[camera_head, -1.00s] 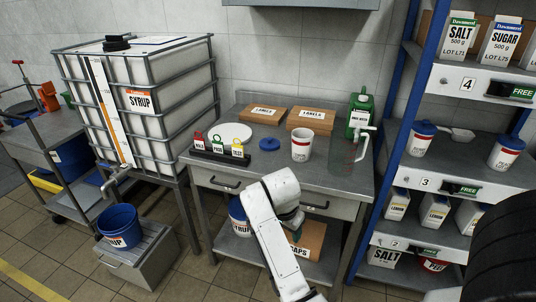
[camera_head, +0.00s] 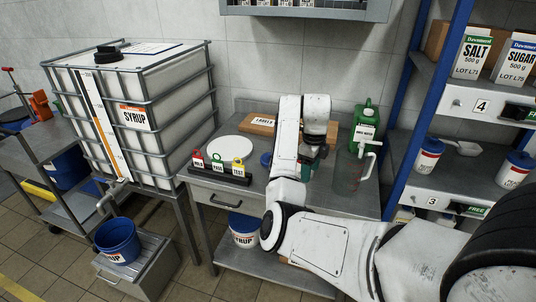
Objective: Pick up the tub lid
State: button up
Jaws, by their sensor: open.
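My gripper (camera_head: 306,170) is partly hidden behind my forearm, low over the table to the right of the lid. It is open; its fingertips are hard to make out, and I see nothing held in it. The white tub that stood right of the lid is hidden behind my arm.
Left of the lid are a white round disc (camera_head: 231,149) and a dark stand of colored tags (camera_head: 218,172). A labels box (camera_head: 264,124), a green jug (camera_head: 364,127) and a clear pitcher (camera_head: 352,170) also stand on the table. A shelf post (camera_head: 428,85) rises at right.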

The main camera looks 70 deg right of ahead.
aim_at(265, 159)
jog(key=i+l, duration=0.65)
jog(key=l, duration=0.2)
